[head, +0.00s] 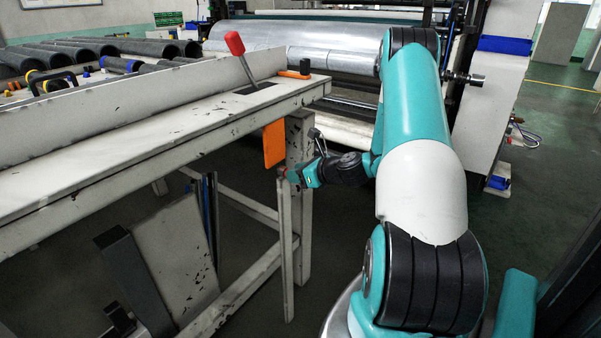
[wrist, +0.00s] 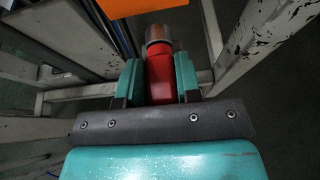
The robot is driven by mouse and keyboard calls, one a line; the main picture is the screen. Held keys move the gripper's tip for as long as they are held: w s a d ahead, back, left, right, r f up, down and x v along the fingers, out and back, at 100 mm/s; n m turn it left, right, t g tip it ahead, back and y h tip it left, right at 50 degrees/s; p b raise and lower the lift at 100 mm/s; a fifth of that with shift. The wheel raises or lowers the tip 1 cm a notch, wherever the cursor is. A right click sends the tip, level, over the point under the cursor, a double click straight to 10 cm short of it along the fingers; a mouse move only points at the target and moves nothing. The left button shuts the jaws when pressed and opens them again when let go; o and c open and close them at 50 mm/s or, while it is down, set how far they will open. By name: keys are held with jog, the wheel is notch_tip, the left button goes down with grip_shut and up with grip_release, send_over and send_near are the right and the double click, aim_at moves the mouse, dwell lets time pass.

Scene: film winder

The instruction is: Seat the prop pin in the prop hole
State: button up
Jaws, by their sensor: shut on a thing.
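My gripper (head: 293,175) is beside the bench's end leg, below the tabletop. In the wrist view its two teal fingers are shut on a red cylinder with a metallic end (wrist: 159,75), which looks like the prop pin. The metal end points away from my gripper. In the head view only a small red spot of the pin shows at the fingertips. A slim upright bar (head: 286,250) stands just below the fingertips; I cannot tell whether it touches the pin. I cannot make out the prop hole in either view.
An orange plate (head: 273,144) hangs from the bench (head: 150,145) close above my gripper; its edge also shows in the wrist view (wrist: 140,6). A red-handled lever (head: 236,45) stands on the bench. A large roller machine (head: 300,45) is behind. Floor right of the bench leg is clear.

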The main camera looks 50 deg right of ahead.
jog(key=o, duration=1)
jog(key=v, duration=1.7)
jog(key=shift+s+p, duration=0.2)
jog(key=shift+p, duration=0.15)
jog(key=shift+a, duration=0.1)
